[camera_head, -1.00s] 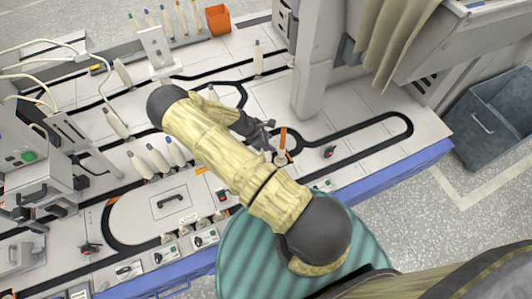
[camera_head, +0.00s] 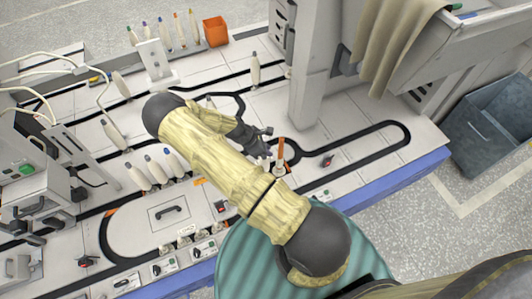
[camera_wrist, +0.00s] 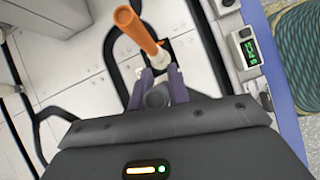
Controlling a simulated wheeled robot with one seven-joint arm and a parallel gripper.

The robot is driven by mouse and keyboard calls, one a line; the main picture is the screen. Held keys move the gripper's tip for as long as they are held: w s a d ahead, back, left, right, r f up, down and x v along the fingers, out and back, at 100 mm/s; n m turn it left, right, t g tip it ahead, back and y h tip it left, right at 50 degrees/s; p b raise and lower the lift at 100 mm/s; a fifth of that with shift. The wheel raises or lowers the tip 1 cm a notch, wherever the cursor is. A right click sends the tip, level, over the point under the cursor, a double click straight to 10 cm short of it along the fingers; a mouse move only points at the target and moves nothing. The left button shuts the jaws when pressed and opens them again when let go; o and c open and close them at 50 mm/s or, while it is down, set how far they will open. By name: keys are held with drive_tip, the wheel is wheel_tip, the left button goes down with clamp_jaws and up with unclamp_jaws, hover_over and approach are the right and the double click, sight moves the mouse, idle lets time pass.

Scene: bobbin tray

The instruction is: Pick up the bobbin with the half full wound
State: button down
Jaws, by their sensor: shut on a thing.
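The orange bobbin (camera_head: 281,150) stands nearly upright over the black track, its lower part pale. Several pale full bobbins (camera_head: 155,168) stand left of my arm.
A grey machine column (camera_head: 312,110) rises behind the bobbin. The white table has a blue front edge (camera_head: 400,180). A teal striped round thing (camera_head: 245,265) lies below my arm. An orange box (camera_head: 215,32) and more bobbins stand at the back.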

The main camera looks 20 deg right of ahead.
wheel_tip(320, 180, up, 8)
drive_tip(key=shift+r+p, duration=0.25)
drive_tip(key=shift+p, duration=0.35)
